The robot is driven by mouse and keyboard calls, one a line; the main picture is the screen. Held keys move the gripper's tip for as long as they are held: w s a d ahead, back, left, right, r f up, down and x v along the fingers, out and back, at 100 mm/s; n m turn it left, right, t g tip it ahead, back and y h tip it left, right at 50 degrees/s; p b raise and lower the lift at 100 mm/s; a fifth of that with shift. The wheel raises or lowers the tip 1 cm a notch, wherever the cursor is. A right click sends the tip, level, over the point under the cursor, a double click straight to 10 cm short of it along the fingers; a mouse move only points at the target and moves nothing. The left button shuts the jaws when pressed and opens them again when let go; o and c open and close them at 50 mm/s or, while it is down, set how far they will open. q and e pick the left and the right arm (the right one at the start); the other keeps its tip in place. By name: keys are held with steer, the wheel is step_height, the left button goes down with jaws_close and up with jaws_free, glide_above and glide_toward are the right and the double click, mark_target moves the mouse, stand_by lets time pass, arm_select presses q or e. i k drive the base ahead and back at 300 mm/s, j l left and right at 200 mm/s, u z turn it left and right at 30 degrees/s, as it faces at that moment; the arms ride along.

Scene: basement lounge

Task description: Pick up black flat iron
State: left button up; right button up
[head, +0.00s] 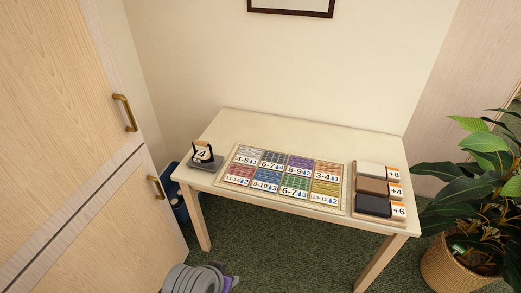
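A small black flat iron (202,151) with a brown handle stands upright near the left end of a light wooden table (250,124). It seems to rest on a dark grey slab (206,164). A white patch with a dark mark, perhaps a number, shows on its front. Neither of my grippers is in view, and nothing is touching the iron.
A colourful number board (331,203) and a tray of blocks (372,206) lie right of the iron. A wooden cabinet (75,130) stands left, a potted plant (458,265) right. Grey rounded objects (190,280) and a blue item (178,203) are low at left.

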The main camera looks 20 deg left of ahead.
mark_target(200, 157)
steer(key=i+j+u, duration=0.15)
steer(key=i+u, duration=0.2)
steer(key=i, duration=0.5)
steer(key=i+u, duration=0.4)
steer(key=i, duration=0.4)
